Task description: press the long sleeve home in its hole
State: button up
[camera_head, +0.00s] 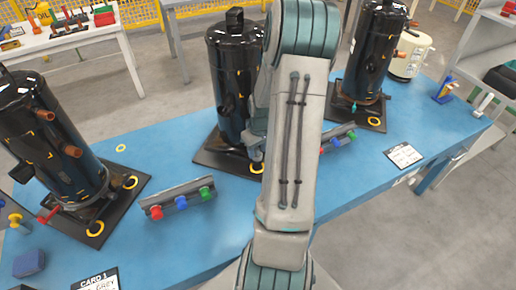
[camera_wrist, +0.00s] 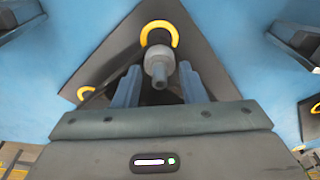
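In the wrist view a grey, stepped cylindrical piece (camera_wrist: 158,64), which looks like the sleeve, stands at a yellow-ringed spot (camera_wrist: 174,31) on the dark base plate. Its narrow end points toward the camera. How deep it sits cannot be told. My gripper (camera_wrist: 160,85) has its two blue-grey fingers apart, one on each side of this piece, with a visible gap to it. In the head view my arm hides most of the gripper. The middle compressor (camera_head: 234,75) stands on its dark base plate (camera_head: 218,158), with a yellow ring at the front corner.
A left compressor (camera_head: 50,135) and a right compressor (camera_head: 375,50) stand on the blue table (camera_head: 200,235). A rack with red, blue and green pieces (camera_head: 178,198) lies in front of the middle plate. A blue block (camera_head: 28,263) and cards (camera_head: 404,155) lie near the edges.

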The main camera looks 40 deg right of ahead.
notch_tip(320, 180, up, 14)
jog(key=s, duration=0.1)
jog(key=shift+s, duration=0.35)
jog(key=shift+f, duration=0.15)
